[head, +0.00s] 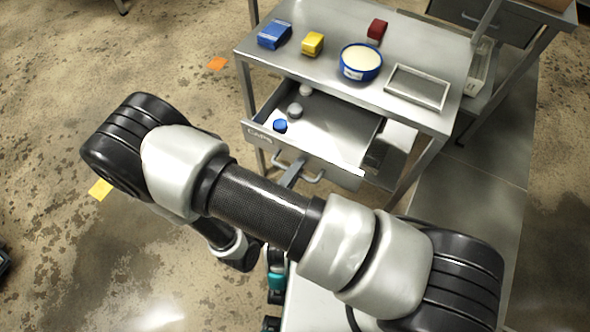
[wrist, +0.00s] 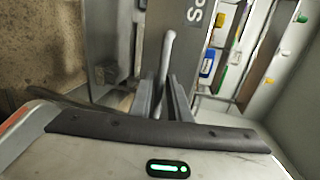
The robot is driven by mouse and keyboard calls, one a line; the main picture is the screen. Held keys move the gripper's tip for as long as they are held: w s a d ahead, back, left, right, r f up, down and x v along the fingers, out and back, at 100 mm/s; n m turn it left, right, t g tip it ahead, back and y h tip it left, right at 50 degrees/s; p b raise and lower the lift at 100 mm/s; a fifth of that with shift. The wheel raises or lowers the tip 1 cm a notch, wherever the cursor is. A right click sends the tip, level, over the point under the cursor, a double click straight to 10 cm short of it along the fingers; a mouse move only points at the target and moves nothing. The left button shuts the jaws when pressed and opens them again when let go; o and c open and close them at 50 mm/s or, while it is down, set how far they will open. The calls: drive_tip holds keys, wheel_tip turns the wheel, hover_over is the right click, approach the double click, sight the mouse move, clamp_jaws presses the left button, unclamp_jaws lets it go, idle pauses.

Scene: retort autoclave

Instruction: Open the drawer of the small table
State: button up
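The small table (head: 415,55) is a grey metal table at the upper middle of the head view. Its drawer (head: 338,174), with a label reading "CAPS", is pulled out toward me; its inside shows. A blue cap (head: 280,126), a grey cap (head: 295,110) and a white cap (head: 306,90) are in it. My gripper (head: 291,174) is at the bar handle (head: 314,181) on the drawer front. In the wrist view the handle (wrist: 167,50) runs between the two fingers (wrist: 164,100), which look closed on it. My arm hides part of the gripper in the head view.
On the tabletop are a blue box (head: 274,35), a yellow box (head: 313,43), a red box (head: 377,30), a round blue-rimmed tub (head: 361,63) and a shallow metal tray (head: 417,88). Another metal bench (head: 522,45) stands at the right. The floor at left is mostly clear.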

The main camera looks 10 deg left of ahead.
drive_tip(key=v, duration=1.7)
drive_tip(key=shift+s+p, duration=0.2)
drive_tip(key=shift+p, duration=0.1)
drive_tip(key=shift+r, duration=0.1)
